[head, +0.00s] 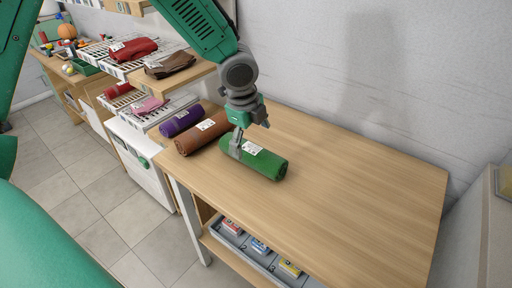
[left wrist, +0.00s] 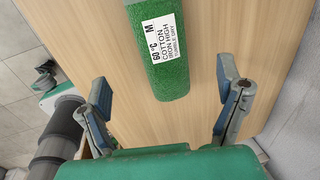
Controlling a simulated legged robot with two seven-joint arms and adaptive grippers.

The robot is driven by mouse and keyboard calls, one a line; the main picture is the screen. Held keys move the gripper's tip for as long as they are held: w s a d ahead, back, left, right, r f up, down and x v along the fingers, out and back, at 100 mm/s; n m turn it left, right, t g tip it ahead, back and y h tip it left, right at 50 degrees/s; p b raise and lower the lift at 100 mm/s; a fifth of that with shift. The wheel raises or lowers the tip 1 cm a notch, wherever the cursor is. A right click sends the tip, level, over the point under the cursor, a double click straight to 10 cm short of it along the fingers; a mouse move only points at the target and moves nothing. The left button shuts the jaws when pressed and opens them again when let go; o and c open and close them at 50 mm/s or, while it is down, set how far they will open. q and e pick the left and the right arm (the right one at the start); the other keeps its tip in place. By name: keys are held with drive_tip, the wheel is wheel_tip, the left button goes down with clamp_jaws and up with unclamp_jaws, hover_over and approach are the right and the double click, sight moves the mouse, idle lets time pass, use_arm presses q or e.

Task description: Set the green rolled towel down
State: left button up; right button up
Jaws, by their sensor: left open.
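The green rolled towel (head: 262,163) lies on the wooden table, its white label facing up. In the left wrist view the green towel (left wrist: 172,72) runs away from me, label readable, its near end close to the space between the fingers. My left gripper (head: 252,136) is open at the towel's left end in the head view, one finger overlapping the towel's near side. The fingers (left wrist: 167,92) are spread wide in the left wrist view, with visible gaps to the towel on both sides. My right gripper is not in view.
A brown rolled towel (head: 196,138) and a purple one (head: 181,121) lie left of the green towel. The table (head: 355,185) is clear to the right, up to the wall (head: 400,75). A tray (head: 250,247) with small boxes sits on a lower shelf.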

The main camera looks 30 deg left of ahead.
sight(250, 157)
use_arm(q)
drive_tip(key=v, duration=0.2)
drive_tip(key=shift+a+r, duration=0.15)
drive_tip(key=shift+r, duration=0.15)
drive_tip(key=shift+s+r, duration=0.1)
drive_tip(key=shift+r, duration=0.25)
drive_tip(key=shift+d, duration=0.3)
drive_tip(key=shift+a, duration=0.15)
